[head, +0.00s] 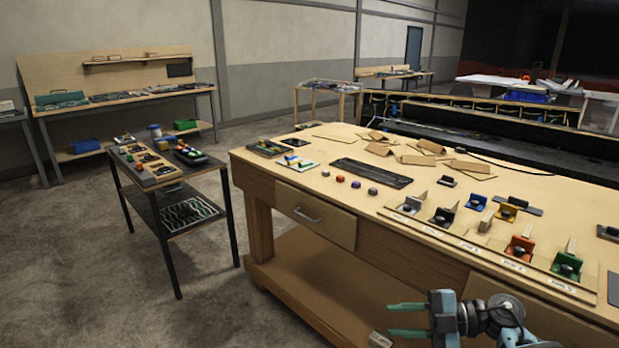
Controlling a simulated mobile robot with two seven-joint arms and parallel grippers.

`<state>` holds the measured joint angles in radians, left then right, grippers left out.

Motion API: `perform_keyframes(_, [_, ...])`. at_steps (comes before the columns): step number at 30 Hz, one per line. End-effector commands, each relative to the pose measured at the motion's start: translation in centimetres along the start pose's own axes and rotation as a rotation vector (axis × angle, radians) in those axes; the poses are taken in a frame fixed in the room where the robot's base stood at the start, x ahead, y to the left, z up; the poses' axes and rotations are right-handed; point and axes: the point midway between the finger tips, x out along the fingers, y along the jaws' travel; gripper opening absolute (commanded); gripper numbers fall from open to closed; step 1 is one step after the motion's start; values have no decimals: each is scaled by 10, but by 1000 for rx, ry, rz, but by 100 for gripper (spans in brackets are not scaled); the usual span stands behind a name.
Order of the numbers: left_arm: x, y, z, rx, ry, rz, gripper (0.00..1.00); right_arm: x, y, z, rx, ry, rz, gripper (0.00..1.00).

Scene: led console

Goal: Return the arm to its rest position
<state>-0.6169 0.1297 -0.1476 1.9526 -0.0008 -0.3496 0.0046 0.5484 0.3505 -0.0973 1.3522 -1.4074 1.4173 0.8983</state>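My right gripper (391,320) is at the bottom of the head view, right of centre, in front of the large wooden workbench (560,204). Its two green fingers point left and are spread apart, with nothing seen between them. My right arm comes in from the lower right corner. My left gripper and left arm are not in view.
A small dark table (165,183) with a button box (190,153) stands left. Floor between them and the back-left bench (130,97) is clear.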

Motion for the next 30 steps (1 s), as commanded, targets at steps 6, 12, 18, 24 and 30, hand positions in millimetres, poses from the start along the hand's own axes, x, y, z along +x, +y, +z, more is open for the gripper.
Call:
perform_keyframes(6, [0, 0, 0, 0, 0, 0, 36, -10, 62, 3, -72, -27, 332, 32])
perform_keyframes(12, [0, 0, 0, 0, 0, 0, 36, -49, 127, 19, -75, -139, 726, 32])
perform_keyframes(18, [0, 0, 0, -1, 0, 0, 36, -105, 161, 56, 43, -339, 1061, 32])
perform_keyframes(24, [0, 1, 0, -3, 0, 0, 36, -150, 155, 103, 261, -572, 1246, 32])
perform_keyframes(30, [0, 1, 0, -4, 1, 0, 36, -168, 131, 137, 462, -738, 1281, 32])
